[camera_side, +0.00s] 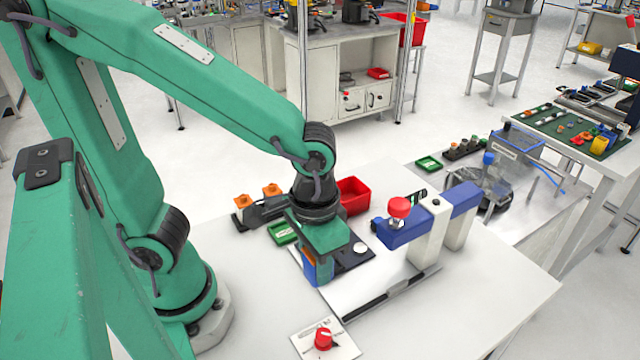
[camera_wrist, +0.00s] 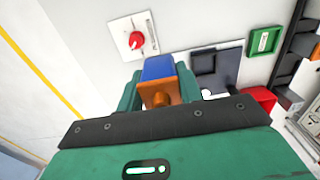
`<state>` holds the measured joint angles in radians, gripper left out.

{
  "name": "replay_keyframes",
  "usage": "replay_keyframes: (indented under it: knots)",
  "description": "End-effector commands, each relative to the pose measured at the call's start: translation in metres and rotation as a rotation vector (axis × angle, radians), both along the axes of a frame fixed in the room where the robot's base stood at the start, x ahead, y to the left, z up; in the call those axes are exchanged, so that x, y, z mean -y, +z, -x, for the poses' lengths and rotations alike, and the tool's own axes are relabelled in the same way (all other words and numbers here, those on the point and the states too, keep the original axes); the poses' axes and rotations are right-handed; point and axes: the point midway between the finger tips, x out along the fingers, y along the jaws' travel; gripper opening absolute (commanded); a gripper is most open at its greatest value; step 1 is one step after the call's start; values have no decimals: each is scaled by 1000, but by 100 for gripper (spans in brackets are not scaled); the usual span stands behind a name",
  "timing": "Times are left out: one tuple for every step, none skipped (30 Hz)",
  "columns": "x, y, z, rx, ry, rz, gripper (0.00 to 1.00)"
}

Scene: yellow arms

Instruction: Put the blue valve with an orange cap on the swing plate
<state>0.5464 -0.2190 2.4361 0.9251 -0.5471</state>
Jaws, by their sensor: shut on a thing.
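My gripper (camera_side: 318,265) is shut on the blue valve with an orange cap (camera_wrist: 158,68). In the wrist view the valve's blue body and orange cap show between the two green fingers. In the side view part of the valve (camera_side: 322,272) shows below the green gripper body, which hides the rest. The dark plate, which looks like the swing plate (camera_side: 352,258), lies just right of the valve, partly hidden by my gripper. In the wrist view this plate (camera_wrist: 232,64) has a dark square and is right of the valve. I cannot tell how high the valve is held.
A blue and white press with a red knob (camera_side: 398,208) stands to the right. A red bin (camera_side: 352,196), a green tray (camera_side: 280,233) and orange-topped parts (camera_side: 256,205) are behind. The table's front right is clear.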

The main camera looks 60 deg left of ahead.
Motion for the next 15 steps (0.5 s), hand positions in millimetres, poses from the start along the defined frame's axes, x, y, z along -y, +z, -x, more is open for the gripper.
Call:
replay_keyframes:
  knots:
    - [0, 0, 1, 0, -1, 0, 12]
    - [0, 0, 1, 0, 0, 0, 12]
    - [0, 0, 1, 0, 0, 0, 12]
    - [0, 0, 1, 0, 0, 0, 12]
    - [0, 0, 0, 0, 0, 0, 12]
    - [0, 0, 0, 0, 1, 0, 12]
    - [-1, -1, 0, 0, 1, 0, 12]
    - [-2, -2, -1, 0, 1, 0, 12]
    - [-3, -3, -2, 0, 1, 0, 12]
    - [-5, -4, -3, 0, 2, 0, 12]
    - [-6, -5, -5, 0, 3, 0, 12]
    - [-8, -7, -7, 0, 4, 0, 12]
    - [-11, -8, -8, -1, 3, 0, 12]
    - [-13, -10, -10, -2, 4, -1, 12]
    - [-16, -12, -12, -2, 5, -1, 12]
